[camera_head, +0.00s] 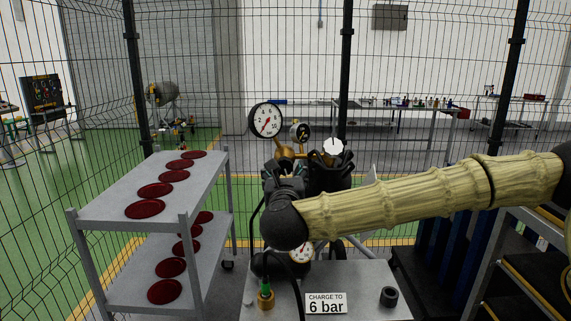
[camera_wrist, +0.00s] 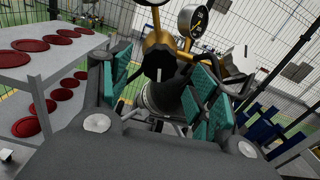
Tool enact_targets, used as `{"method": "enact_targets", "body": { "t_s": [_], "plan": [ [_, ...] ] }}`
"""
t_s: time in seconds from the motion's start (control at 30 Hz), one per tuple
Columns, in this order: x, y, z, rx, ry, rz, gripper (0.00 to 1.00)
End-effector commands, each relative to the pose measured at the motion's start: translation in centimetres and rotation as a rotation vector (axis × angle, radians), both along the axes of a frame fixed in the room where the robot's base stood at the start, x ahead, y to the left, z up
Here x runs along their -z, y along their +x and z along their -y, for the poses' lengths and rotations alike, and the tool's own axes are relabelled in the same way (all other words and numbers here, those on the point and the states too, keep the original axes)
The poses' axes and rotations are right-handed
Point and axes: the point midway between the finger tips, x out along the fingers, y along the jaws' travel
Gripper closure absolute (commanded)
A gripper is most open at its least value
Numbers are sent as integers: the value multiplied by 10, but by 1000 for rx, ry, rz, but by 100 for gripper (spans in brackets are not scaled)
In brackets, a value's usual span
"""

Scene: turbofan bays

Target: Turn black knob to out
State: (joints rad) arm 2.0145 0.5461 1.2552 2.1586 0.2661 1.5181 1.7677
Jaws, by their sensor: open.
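The black knob (camera_wrist: 158,63) shows in the wrist view, on the front of a brass regulator (camera_wrist: 157,42) with a white mark on its face. My gripper (camera_wrist: 163,88) is open, with a teal-padded finger on each side of the picture and the knob in the gap between them, toward the far end. I cannot tell whether either finger touches it. In the head view my dark gripper (camera_head: 283,172) is in front of the regulator, just below the gauges, and the knob is hidden there.
A large white-faced gauge (camera_head: 266,120) and a smaller gauge (camera_head: 299,131) stand above the regulator. A "CHARGE TO 6 bar" sign (camera_head: 326,303) and a black cylinder (camera_head: 388,297) are on the front surface. A grey shelf cart (camera_head: 90,219) with red discs stands left. Mesh fencing runs behind.

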Motion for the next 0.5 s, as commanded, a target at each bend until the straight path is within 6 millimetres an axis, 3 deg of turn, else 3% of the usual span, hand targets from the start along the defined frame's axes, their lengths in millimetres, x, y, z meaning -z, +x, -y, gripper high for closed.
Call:
{"method": "enact_targets", "body": {
  "t_s": [0.2, 0.5],
  "plan": [
    [-1, 31, 0, 0, -1, -1, 39],
    [0, 48, -1, -2, -2, 0, 39]
  ]
}}
